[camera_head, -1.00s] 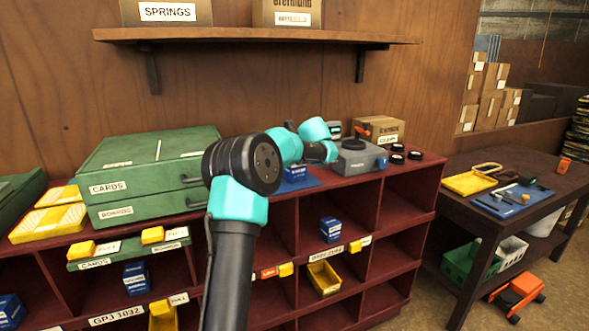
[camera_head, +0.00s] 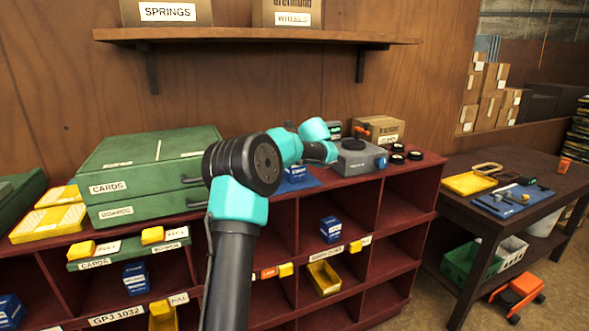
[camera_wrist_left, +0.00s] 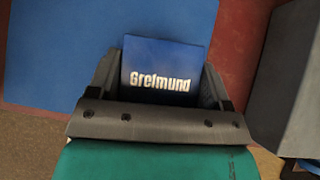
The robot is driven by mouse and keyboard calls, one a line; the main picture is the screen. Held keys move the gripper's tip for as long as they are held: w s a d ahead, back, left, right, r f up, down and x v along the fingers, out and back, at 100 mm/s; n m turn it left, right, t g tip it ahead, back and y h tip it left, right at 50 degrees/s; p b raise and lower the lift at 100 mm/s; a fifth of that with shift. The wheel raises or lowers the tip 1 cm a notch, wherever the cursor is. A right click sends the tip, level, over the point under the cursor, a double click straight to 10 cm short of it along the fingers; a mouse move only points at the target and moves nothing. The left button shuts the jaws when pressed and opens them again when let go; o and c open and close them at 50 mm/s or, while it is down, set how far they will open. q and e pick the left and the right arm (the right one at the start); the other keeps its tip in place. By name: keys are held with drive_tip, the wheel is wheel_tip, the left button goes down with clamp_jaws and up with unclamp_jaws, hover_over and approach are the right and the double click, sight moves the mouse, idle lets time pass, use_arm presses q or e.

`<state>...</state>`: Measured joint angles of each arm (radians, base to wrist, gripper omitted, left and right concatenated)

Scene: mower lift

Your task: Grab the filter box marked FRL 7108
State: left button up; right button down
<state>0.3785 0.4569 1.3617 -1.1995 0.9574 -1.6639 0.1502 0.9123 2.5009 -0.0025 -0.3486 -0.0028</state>
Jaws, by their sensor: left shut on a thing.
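A blue box (camera_wrist_left: 164,72) with the white print "Grelmund" sits between the two fingers of my left gripper (camera_wrist_left: 165,88) in the left wrist view. The fingers are shut on its sides. A blue mat (camera_wrist_left: 120,20) lies below and beyond it. In the head view a blue box (camera_head: 295,173) with white print shows over the mat, below my arm's teal joints; the fingers are hidden there. No "FRL 7108" marking is readable on the box. Another blue box (camera_head: 331,229) stands in a shelf compartment below. My right gripper is not in view.
A grey device (camera_head: 358,160) stands close right of the mat, with black round parts beside it. Green cases (camera_head: 150,170) stand to the left. The red shelf unit (camera_head: 400,200) holds yellow bins. A dark table (camera_head: 530,185) stands at the right.

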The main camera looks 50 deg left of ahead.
use_arm(q)
drive_tip(key=shift+c, duration=1.1)
drive_tip(key=shift+r, duration=0.1)
drive_tip(key=shift+r, duration=1.75)
drive_tip(key=s+d+r, duration=0.1)
drive_tip(key=s+d, duration=0.9)
drive_tip(key=d, duration=0.2)
drive_tip(key=shift+s+r, duration=0.15)
drive_tip(key=shift+s, duration=0.1)
